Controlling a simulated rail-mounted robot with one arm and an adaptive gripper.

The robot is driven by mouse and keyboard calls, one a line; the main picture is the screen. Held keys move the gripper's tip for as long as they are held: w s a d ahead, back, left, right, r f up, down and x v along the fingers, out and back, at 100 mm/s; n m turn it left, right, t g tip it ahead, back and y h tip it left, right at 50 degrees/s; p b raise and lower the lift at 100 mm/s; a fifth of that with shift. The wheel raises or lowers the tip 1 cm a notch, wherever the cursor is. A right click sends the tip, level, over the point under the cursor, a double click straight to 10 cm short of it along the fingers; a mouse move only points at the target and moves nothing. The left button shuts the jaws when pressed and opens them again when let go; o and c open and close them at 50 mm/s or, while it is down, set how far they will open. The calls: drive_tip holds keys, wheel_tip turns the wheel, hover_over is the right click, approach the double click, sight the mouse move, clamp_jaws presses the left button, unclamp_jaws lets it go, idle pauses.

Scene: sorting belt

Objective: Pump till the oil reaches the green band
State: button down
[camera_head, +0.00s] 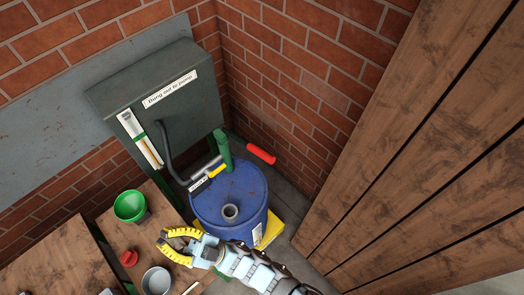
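A blue drum (232,187) stands in the corner, with a round grey opening (230,212) on its top. A green pump post (223,150) rises behind the drum, and a red handle grip (260,154) sticks out to its right. A dark hose (165,150) hangs from the cabinet's front. My gripper (162,238), with yellow fingers, is open and empty left of the drum's lower part, apart from the red grip.
A yellow-handled tool (216,171) lies by the drum's rear edge. Wooden boards (420,150) close the right side.

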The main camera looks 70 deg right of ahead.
drive_tip(key=s+d+f+m+g+h+b, duration=0.15)
drive_tip(key=d+f+h, duration=0.3)
drive_tip(key=d, duration=0.55)
drive_tip(key=d+f+m+g+h+b, duration=0.2)
drive_tip(key=d+f+m+g+h, duration=0.15)
drive_tip(key=d+f, duration=0.45)
drive_tip(key=s+d+f+m+g+h+b, duration=0.1)
drive_tip(key=s+d+m+g+h, duration=0.1)
drive_tip(key=s+d, duration=0.4)
drive_tip(key=s+d+m+g+h+b, duration=0.1)
drive_tip(key=s+d+h, duration=0.4)
drive_tip(key=d, duration=0.8)
drive_tip(key=shift+s+d+f+m+g, duration=0.15)
drive_tip(key=shift+s+f+m+g, duration=0.2)
drive_tip(key=shift+s+m+g, duration=0.2)
drive_tip(key=p, duration=0.1)
hover_over(263, 153)
drive_tip(key=shift+w+r, duration=0.25)
drive_tip(key=shift+w, duration=0.2)
drive_tip(key=f, duration=0.2)
drive_tip(key=shift+s+f+p, duration=0.25)
drive_tip(key=shift+f+p, duration=0.05)
drive_tip(key=shift+p, duration=0.1)
drive_tip(key=shift+s+f, duration=0.15)
drive_tip(key=shift+f, duration=0.55)
